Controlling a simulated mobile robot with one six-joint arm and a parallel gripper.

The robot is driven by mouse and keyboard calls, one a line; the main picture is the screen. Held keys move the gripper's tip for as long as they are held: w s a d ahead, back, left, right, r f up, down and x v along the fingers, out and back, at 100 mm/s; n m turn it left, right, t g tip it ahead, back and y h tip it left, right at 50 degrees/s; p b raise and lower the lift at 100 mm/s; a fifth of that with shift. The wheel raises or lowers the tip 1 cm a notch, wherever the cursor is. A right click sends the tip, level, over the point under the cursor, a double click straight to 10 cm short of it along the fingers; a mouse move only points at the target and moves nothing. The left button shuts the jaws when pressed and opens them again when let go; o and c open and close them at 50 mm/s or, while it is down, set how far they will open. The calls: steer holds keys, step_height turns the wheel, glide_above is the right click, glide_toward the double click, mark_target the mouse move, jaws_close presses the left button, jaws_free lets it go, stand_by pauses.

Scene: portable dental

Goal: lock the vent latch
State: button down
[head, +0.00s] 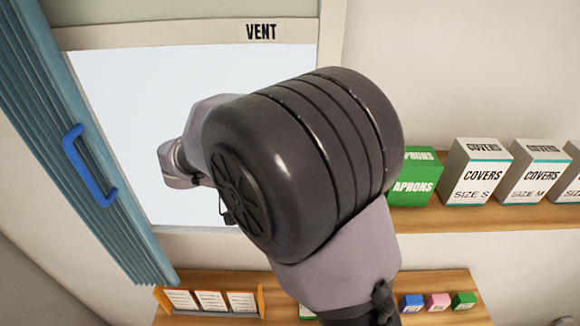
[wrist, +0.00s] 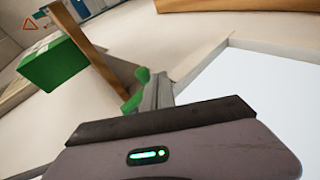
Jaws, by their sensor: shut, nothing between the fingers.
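The vent (head: 261,32) is a labelled, pale window in the head view. Its bright pane and light frame (wrist: 205,65) also show at the right of the wrist view. A small green piece (wrist: 138,90), which looks like the latch, stands by the frame's corner in the wrist view. My gripper (wrist: 158,88) is shut and empty, with its fingers pointing toward the frame beside the green piece. I cannot tell whether they touch. In the head view my arm hides the gripper and the latch.
A blue pleated blind with a blue handle (head: 88,165) hangs at the left. A green aprons box (head: 413,176) and several covers boxes stand on the wooden shelf (head: 480,218) at the right. The green box (wrist: 55,62) shows in the wrist view. Cards and small blocks occupy the lower shelf (head: 440,316).

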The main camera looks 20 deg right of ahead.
stand_by(0.3)
steer(key=v, duration=1.2)
steer(key=shift+p, duration=0.45)
steer(key=s+d+f+y+b, duration=0.3)
steer(key=s+f+b, duration=0.2)
steer(key=f+b, duration=0.5)
steer(key=s+d+f+y+b, duration=0.3)
steer(key=s+d+f+b, duration=0.15)
steer(key=f+b, duration=0.55)
steer(key=s+a+f+t+y+b, duration=0.2)
steer(key=s+f+y+b, duration=0.1)
steer(key=f+b, duration=0.6)
steer(key=s+a+f+m+t+y+b, duration=0.1)
steer(key=s+a+f+t+y+b, duration=0.1)
steer(key=f+b, duration=0.8)
steer(key=s+f+t+y, duration=0.1)
steer(key=s+f+y, duration=0.1)
steer(key=s, duration=0.1)
steer(key=shift+s, duration=0.2)
